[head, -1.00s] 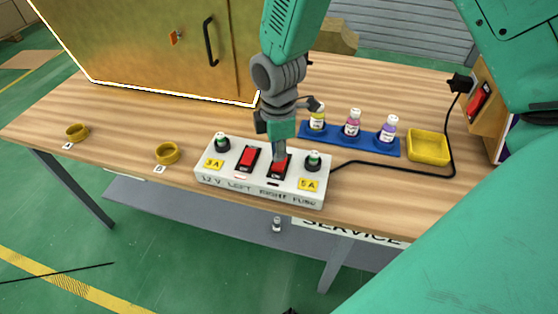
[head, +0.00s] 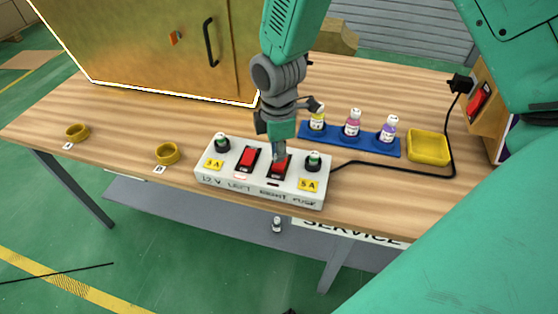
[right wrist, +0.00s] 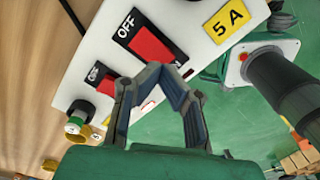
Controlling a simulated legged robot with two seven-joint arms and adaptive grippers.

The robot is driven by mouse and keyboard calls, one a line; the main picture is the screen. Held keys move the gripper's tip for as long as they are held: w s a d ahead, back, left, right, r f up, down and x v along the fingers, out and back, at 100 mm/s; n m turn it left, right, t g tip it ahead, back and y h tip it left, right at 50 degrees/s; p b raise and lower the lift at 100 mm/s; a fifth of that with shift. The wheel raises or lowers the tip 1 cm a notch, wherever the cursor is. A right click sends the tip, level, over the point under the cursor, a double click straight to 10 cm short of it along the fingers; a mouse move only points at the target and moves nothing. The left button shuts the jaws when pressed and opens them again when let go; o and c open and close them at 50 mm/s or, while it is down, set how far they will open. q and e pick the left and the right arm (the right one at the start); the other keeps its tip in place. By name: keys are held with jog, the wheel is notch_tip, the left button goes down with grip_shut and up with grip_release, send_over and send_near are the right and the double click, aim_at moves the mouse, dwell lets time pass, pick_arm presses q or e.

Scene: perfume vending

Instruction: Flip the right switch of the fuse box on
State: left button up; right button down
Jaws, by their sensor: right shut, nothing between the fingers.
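The white fuse box (head: 262,183) lies near the table's front edge. Its right switch (head: 279,168) is a red rocker in a black frame, partly covered by my right gripper (head: 279,157). The right gripper is shut and empty, pointing down at this switch. In the right wrist view the closed fingertips (right wrist: 165,72) are at the lower edge of the red right switch (right wrist: 150,46), by the "OFF" label's opposite end; contact is not clear. The red left switch (head: 249,157) stands beside it. My left gripper is not in view.
A blue rack (head: 350,144) with three small bottles stands behind the box. A yellow tray (head: 429,147) and black cable (head: 395,168) are at the right. Two yellow round holders (head: 166,153) are at the left. A large brass-coloured cabinet (head: 150,50) stands at the back left.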

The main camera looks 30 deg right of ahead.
aim_at(279, 167)
jog(key=shift+f+b, duration=0.6)
jog(key=shift+f, duration=0.85)
dwell(0.5)
jog(key=shift+r, duration=0.1)
notch_tip(279, 167, up, 7)
jog(key=p, duration=0.7)
jog(key=shift+p, duration=0.3)
jog(key=shift+s, duration=0.1)
